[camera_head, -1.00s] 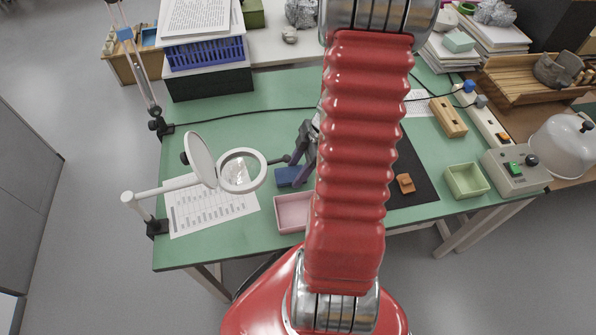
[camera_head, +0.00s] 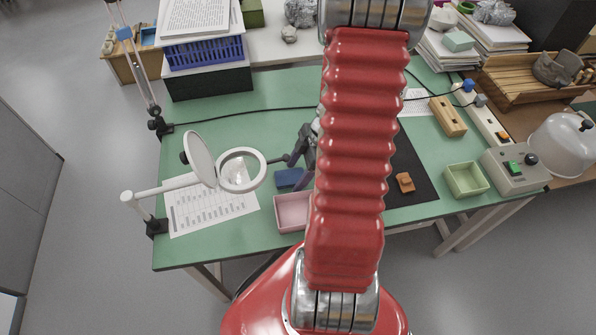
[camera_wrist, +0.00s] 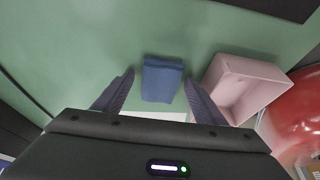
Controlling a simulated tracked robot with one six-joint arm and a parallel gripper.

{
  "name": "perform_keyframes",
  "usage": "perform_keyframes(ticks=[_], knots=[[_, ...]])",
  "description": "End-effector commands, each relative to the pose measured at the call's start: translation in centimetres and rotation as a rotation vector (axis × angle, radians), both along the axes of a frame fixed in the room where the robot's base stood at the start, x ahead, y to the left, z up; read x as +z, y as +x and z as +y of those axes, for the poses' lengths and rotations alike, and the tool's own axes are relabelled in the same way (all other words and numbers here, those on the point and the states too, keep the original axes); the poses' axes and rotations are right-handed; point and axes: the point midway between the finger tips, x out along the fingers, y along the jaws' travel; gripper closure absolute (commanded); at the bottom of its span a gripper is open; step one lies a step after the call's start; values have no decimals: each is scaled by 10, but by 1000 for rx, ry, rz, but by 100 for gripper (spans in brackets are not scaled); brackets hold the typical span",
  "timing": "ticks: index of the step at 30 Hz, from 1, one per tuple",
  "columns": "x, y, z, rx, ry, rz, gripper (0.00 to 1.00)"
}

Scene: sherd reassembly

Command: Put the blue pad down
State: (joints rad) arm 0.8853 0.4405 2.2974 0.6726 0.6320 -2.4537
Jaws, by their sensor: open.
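In the wrist view the blue pad (camera_wrist: 161,79) lies between and just beyond my two dark fingers. My gripper (camera_wrist: 158,88) is open, with a gap between each finger and the pad. In the head view my gripper (camera_head: 303,160) is partly hidden by my red arm, close to the pad.
The pink tray (camera_head: 278,212) stands right beside the pad; it also shows in the wrist view (camera_wrist: 217,72). A magnifier lamp (camera_head: 262,173) stands to the left over a printed sheet (camera_head: 215,218). A black mat (camera_head: 425,190) with an orange-brown piece (camera_head: 405,183) lies right.

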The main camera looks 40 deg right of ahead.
Motion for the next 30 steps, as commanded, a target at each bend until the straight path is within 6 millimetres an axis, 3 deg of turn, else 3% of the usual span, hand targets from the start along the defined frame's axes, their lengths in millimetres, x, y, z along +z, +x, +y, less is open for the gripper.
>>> perform_keyframes(ticks=[11,30], knots=[[20,-3,-7,0,-2,-3,35],[107,-25,-37,-2,-2,-1,35]])
